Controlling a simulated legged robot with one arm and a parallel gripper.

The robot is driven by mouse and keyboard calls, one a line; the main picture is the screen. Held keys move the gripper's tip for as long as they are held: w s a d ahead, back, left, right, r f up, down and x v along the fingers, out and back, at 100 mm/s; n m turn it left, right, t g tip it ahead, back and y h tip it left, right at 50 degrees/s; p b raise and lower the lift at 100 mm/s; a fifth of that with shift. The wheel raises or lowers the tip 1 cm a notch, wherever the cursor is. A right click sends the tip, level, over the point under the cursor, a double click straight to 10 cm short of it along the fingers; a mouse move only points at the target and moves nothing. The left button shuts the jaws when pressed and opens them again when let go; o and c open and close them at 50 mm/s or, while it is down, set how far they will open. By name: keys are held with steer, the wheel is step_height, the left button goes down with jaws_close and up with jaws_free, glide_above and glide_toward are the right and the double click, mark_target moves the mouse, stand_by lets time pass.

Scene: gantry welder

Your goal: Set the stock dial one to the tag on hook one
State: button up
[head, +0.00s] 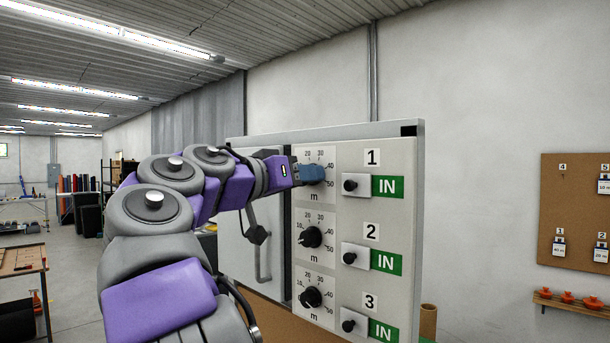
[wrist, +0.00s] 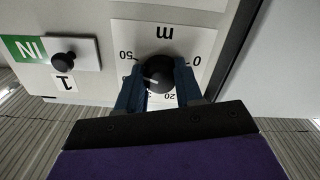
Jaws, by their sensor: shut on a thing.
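Stock dial one is a black round knob (wrist: 157,74) on a white scale plate marked in m, shown upside down in the wrist view. My gripper (wrist: 158,84) is shut on it, one blue finger on each side. Its white pointer mark faces the lower left in that view, on the side away from 0; the exact number is hidden by a finger. In the head view my gripper (head: 316,173) covers the top dial. The tag on hook one (head: 559,248) hangs at the board's lower left; its small print looks like 40 m.
The panel (head: 385,143) has two more dials below, the middle (head: 310,237) and bottom (head: 311,298). Black knobs beside green IN labels are at their right. A brown tag board (head: 575,205) hangs on the right wall. A door handle (head: 262,250) is below my arm.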

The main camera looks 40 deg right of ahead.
steer(key=n+p, duration=0.7)
steer(key=shift+n, duration=0.4)
steer(key=shift+f, duration=0.1)
steer(key=o, duration=1)
steer(key=shift+w+a, duration=0.2)
steer(key=shift+a, duration=0.15)
steer(key=shift+o, duration=0.2)
steer(key=shift+s+a, duration=0.1)
steer(key=shift+s, duration=0.05)
